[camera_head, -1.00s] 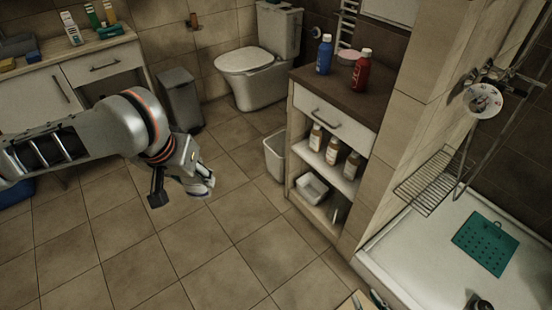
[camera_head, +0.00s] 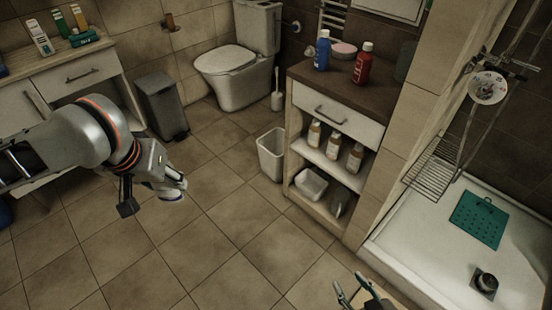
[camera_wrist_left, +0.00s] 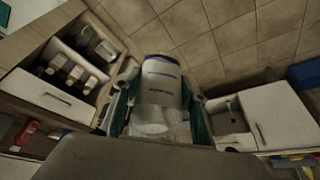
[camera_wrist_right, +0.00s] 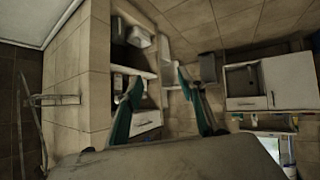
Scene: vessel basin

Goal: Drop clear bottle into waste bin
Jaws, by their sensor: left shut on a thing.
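My left gripper (camera_head: 150,197) is over the floor tiles at the left of the head view. In the left wrist view its fingers (camera_wrist_left: 160,110) are shut on a clear bottle with a pale label (camera_wrist_left: 162,82). In the head view the bottle is mostly hidden by the gripper. A white open bin (camera_head: 271,155) stands on the floor left of the shelf cabinet, to the right of my left gripper and apart from it. A grey bin (camera_head: 162,106) stands by the left counter. My right gripper (camera_head: 358,290) is open and empty at the bottom edge; its fingers show apart in the right wrist view (camera_wrist_right: 162,95).
The cabinet (camera_head: 335,125) holds a blue bottle (camera_head: 323,51) and a red bottle (camera_head: 363,63) on top, with several bottles on its shelf. A toilet (camera_head: 235,65) stands behind. A shower tray (camera_head: 430,245) is at right. The middle floor is clear.

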